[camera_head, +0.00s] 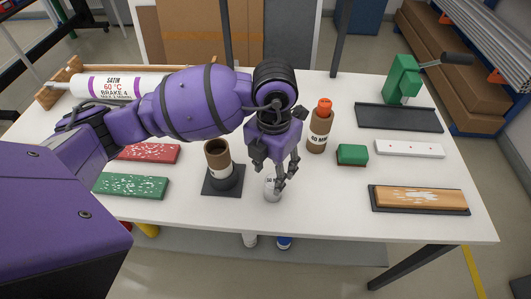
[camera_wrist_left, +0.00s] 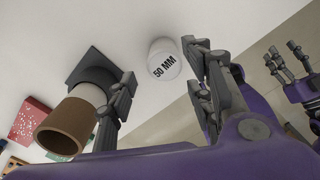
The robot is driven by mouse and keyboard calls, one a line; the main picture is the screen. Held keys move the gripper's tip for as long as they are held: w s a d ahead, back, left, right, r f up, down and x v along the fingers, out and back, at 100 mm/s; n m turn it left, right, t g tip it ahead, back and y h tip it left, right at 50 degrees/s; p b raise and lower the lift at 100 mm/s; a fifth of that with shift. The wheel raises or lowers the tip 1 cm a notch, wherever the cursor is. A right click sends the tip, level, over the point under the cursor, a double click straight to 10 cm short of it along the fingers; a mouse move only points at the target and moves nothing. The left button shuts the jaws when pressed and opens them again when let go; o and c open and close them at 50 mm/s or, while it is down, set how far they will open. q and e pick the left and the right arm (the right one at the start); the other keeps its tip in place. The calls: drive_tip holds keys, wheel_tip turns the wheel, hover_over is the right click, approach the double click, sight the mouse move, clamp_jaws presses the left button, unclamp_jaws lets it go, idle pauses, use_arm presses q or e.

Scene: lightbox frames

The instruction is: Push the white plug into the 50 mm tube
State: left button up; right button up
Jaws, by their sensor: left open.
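The white plug (camera_head: 272,189), a short cylinder marked "50 MM", stands near the table's front edge; it also shows in the left wrist view (camera_wrist_left: 164,61). The brown tube (camera_head: 217,154) stands upright with its open end up on a dark square base, left of the plug; it shows in the left wrist view (camera_wrist_left: 66,127). My left gripper (camera_head: 275,174) is open and points down over the plug. In the left wrist view the plug appears between its spread fingers, with no contact visible. My right gripper (camera_wrist_left: 282,60) shows at the right of that view, fingers apart and empty.
A brown tube with an orange top (camera_head: 320,127) stands right of my left gripper. A green block (camera_head: 352,154) and a wooden block on a dark tray (camera_head: 420,199) lie further right. Red (camera_head: 150,152) and green (camera_head: 131,186) slabs lie left of the open tube.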

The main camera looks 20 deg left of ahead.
sight(272, 179)
use_arm(q)
wheel_tip(272, 179, down, 5)
drive_tip(key=shift+w+r, duration=0.1)
drive_tip(key=shift+r, duration=0.1)
drive_tip(key=shift+f, duration=0.2)
drive_tip(key=c, duration=1.1)
drive_tip(key=shift+c, duration=0.3)
use_arm(e)
drive_tip(key=shift+w+a+r, duration=0.1)
drive_tip(key=shift+w+r, duration=0.15)
